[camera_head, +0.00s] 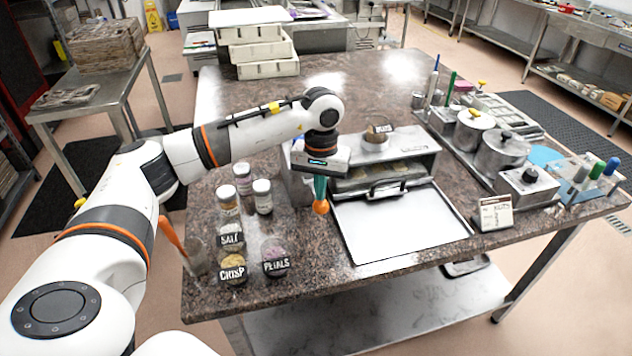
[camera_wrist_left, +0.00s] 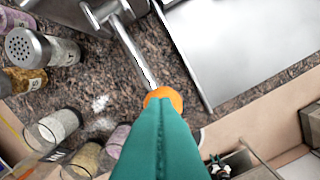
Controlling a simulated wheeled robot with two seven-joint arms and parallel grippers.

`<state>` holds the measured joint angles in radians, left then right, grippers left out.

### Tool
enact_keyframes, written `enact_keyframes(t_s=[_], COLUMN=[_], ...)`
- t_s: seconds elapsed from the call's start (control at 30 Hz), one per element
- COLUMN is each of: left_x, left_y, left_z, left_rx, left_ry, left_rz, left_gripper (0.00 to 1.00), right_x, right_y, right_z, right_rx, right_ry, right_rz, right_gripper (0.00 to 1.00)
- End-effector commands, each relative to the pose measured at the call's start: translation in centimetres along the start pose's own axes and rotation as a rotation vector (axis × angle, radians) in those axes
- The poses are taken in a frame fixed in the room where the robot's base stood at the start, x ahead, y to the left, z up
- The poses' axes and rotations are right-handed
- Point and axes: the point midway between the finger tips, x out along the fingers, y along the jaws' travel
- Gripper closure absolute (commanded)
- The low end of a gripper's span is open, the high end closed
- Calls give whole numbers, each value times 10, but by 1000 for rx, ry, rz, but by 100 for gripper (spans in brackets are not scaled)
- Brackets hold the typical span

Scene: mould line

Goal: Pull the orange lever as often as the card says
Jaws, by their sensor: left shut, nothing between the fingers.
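The orange lever is a metal rod with an orange ball knob (camera_head: 321,207) beside the left side of a steel machine (camera_head: 400,150). In the left wrist view the knob (camera_wrist_left: 166,98) sits at the end of the rod (camera_wrist_left: 130,48), just past my fingers. My left gripper (camera_head: 320,190) is pointed down at the knob, its teal fingers shut with nothing between them. The fingers partly cover the knob; whether they touch it I cannot tell. A small white card (camera_head: 495,214) stands right of the metal tray; its writing is too small to read. My right gripper is not in view.
A flat metal tray (camera_head: 405,228) lies before the machine. Jars (camera_head: 262,195) and labelled cups (camera_head: 276,262) stand left of the lever. Pots (camera_head: 500,152), a small box with a black knob (camera_head: 526,185) and a marker rack (camera_head: 590,187) are at the right.

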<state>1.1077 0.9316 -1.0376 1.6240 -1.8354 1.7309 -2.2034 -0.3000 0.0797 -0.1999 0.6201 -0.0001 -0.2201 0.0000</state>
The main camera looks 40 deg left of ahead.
Motion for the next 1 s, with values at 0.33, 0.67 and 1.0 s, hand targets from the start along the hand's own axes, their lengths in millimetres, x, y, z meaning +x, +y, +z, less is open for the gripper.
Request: enact_keyframes(t_s=[0.33,0.67,1.0], left_x=[-35,-64,-82], left_y=[0,0,0], left_z=[0,0,0], left_rx=[-1,-1,-1], left_ry=[-1,0,0], left_rz=[0,0,1], left_gripper=[100,100,100], right_x=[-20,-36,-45], right_y=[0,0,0], right_z=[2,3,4], right_rx=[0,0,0], right_ry=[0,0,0], right_rz=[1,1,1], right_gripper=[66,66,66])
